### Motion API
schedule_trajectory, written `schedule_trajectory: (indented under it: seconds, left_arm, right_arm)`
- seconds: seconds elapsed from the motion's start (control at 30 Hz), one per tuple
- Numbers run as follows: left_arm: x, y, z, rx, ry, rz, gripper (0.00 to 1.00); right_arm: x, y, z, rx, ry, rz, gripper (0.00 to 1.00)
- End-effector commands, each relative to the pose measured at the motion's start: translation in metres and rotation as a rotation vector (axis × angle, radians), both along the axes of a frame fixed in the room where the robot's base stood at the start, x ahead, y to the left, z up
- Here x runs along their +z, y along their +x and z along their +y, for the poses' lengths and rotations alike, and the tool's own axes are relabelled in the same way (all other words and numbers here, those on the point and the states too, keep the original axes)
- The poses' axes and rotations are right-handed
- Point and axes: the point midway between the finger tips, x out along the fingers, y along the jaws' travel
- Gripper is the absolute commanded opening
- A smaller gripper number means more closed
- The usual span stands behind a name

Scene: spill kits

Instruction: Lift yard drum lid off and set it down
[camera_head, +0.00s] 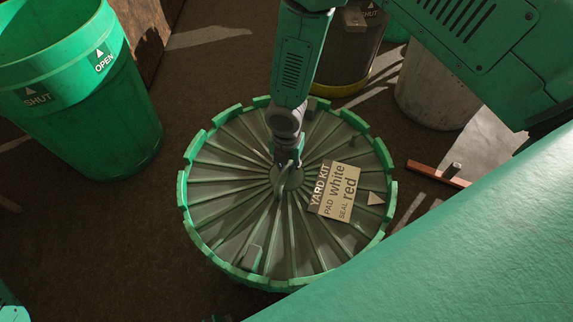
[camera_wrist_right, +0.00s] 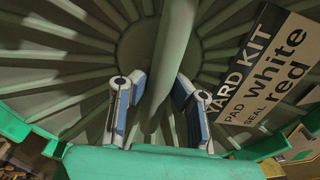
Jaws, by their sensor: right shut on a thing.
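The yard drum lid (camera_head: 228,205) is a round, ribbed grey-green disc inside a notched green rim (camera_head: 187,200), seen from above. A label (camera_head: 336,190) on it reads YARD KIT, PAD white, SEAL red. My right gripper (camera_head: 287,158) is shut on the lid's central handle (camera_head: 279,192). In the right wrist view the gripper's fingers (camera_wrist_right: 160,100) are on either side of the handle bar (camera_wrist_right: 162,65), with the ribbed lid behind. The drum under the lid is mostly hidden; I cannot tell whether the lid is seated or raised.
A green open-topped bin (camera_head: 95,120) marked OPEN and SHUT stands at the left. A dark drum with a yellow band (camera_head: 345,85) and a pale drum (camera_head: 432,95) stand behind. A reddish bar (camera_head: 437,174) lies at the right. Brown floor (camera_head: 110,225) is clear at lower left.

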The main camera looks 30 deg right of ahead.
Motion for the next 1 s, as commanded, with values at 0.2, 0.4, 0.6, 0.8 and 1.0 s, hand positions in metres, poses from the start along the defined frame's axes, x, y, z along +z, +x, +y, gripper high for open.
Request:
schedule_trajectory:
  seconds: [0.2, 0.4, 0.6, 0.8, 1.0]
  left_arm:
    - [-0.001, 0.0, 0.0, 0.0, 0.0, 0.0, 0.4]
    - [-0.003, 0.0, 0.0, 0.0, 0.0, 0.0, 0.4]
    - [-0.004, 0.0, 0.0, 0.0, 0.0, 0.0, 0.4]
    - [-0.006, 0.0, 0.0, 0.0, 0.0, 0.0, 0.4]
    - [-0.006, 0.0, 0.0, 0.0, 0.0, 0.0, 0.4]
  right_arm:
    - [-0.002, 0.002, 0.0, 0.0, 0.001, -0.005, 0.0]
    - [-0.004, 0.002, 0.0, 0.0, 0.001, -0.005, 0.0]
    - [-0.007, 0.002, 0.0, 0.0, 0.001, -0.005, 0.0]
    - [-0.011, 0.002, 0.0, 0.0, 0.0, -0.004, 0.0]
    - [-0.011, 0.002, 0.0, 0.0, 0.0, -0.003, 0.35]
